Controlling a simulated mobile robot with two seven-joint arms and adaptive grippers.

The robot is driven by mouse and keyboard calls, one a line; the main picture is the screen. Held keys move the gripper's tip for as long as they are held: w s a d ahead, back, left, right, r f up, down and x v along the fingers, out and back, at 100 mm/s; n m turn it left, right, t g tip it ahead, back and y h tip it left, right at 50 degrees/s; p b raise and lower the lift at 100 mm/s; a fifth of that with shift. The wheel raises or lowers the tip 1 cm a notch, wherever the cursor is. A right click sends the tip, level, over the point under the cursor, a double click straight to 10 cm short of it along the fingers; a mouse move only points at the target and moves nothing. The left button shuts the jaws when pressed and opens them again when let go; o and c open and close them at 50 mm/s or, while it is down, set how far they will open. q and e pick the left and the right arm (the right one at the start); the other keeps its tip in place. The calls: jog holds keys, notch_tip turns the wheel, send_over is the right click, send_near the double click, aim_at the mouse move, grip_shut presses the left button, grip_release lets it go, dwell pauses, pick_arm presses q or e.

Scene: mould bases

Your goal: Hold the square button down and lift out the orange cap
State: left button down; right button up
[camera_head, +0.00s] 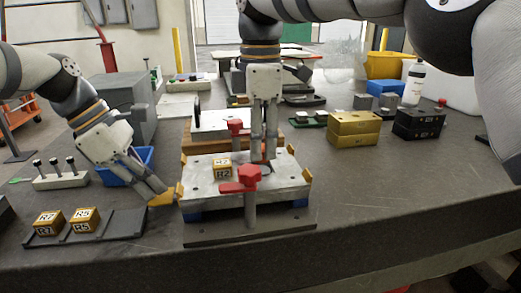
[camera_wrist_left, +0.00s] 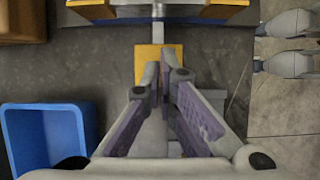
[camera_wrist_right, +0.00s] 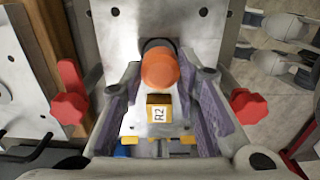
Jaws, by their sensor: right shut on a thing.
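The mould base (camera_head: 205,211) has a light metal top plate with red clamp knobs. The orange cap (camera_wrist_right: 160,70) shows in the right wrist view, in front of a dark round opening in the plate. My right gripper (camera_head: 266,158) reaches down over the plate and is shut on the cap; how far out the cap stands I cannot tell. The yellow square button (camera_wrist_left: 144,74) sits on a short rod at the left side of the base. My left gripper (camera_wrist_left: 162,66) has its fingers together, with the tips over the button, seemingly touching it.
A yellow R2 cube (camera_head: 222,169) stands on the plate. A dark tray (camera_head: 123,229) with two yellow cubes lies left. A blue bin (camera_head: 138,158) is behind my left gripper. Yellow (camera_head: 353,128) and black blocks (camera_head: 419,122) stand right. The right front table is clear.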

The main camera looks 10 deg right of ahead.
pick_arm(q)
jog(key=shift+f, duration=0.25)
pick_arm(e)
jog(key=shift+r, duration=0.9)
pick_arm(q)
jog(key=shift+r, duration=0.2)
pick_arm(e)
jog(key=shift+r, duration=0.65)
pick_arm(q)
notch_tip(320, 180, up, 9)
jog(key=shift+w, duration=0.1)
pick_arm(e)
jog(key=shift+f, duration=0.1)
